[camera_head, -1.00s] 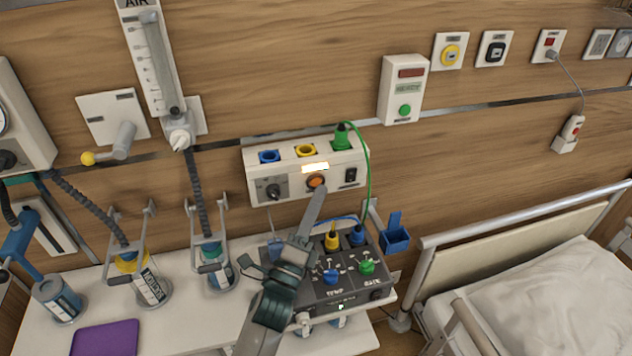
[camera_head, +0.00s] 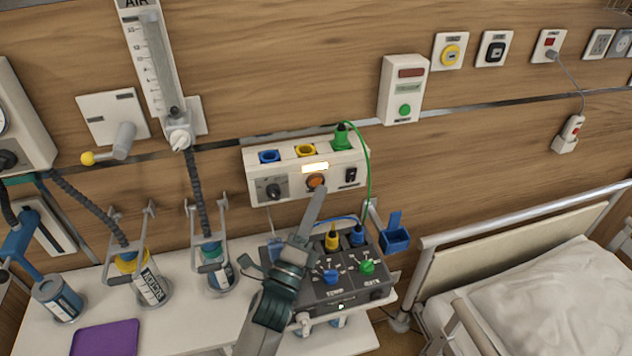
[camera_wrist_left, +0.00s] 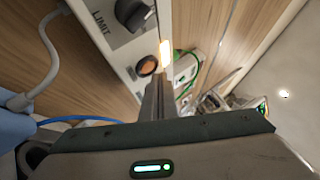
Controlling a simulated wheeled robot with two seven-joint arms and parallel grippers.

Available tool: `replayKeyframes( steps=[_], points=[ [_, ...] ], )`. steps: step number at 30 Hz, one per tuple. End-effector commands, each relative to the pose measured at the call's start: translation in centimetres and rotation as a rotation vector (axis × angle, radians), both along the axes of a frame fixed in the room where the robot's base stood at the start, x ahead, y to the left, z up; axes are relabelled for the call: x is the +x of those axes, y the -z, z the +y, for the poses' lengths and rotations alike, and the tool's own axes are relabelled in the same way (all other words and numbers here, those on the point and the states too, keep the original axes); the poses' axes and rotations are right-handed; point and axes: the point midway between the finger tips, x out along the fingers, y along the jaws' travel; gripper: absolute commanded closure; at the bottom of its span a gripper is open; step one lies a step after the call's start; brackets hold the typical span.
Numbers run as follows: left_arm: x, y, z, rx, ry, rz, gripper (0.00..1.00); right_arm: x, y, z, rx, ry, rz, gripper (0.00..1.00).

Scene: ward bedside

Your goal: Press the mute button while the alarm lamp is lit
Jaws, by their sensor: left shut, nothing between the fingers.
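A white wall panel (camera_head: 257,193) carries a round orange button (camera_head: 316,181), most likely the mute button; no label on it can be read. Just above it the alarm lamp (camera_head: 315,167) glows bright yellow-white, so it is lit. In the left wrist view the orange button (camera_wrist_left: 147,66) and the lit lamp (camera_wrist_left: 165,53) also show. My left gripper (camera_head: 320,193) is shut and empty, pointing up with its tips just below the button. Whether the tips touch the button, I cannot tell. My right gripper is not in view.
A black knob (camera_head: 274,191) and a black rocker switch (camera_head: 351,175) flank the button. A green cable (camera_head: 370,170) hangs from the panel's green plug. Below stands a dark box with coloured knobs (camera_head: 345,292). A bed (camera_head: 560,290) is at right.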

Motion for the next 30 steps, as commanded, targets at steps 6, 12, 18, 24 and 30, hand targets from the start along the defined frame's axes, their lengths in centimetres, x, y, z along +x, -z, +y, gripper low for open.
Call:
replayKeyframes(
  steps=[6,12,18,24,30],
  points=[
    [0.05,-0.01,0.02,0.000,0.000,0.000,1.00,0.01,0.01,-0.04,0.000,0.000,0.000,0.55],
    [0.51,0.03,0.18,0.000,0.000,0.000,1.00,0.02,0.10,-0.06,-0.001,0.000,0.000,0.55],
    [0.82,0.01,0.28,0.000,0.000,0.001,1.00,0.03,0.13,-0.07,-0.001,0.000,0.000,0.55],
    [0.81,-0.01,0.28,0.000,0.000,0.000,1.00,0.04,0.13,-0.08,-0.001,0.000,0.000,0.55],
    [0.86,-0.01,0.29,0.000,0.000,0.000,1.00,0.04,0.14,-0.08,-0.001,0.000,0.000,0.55]
  ],
)
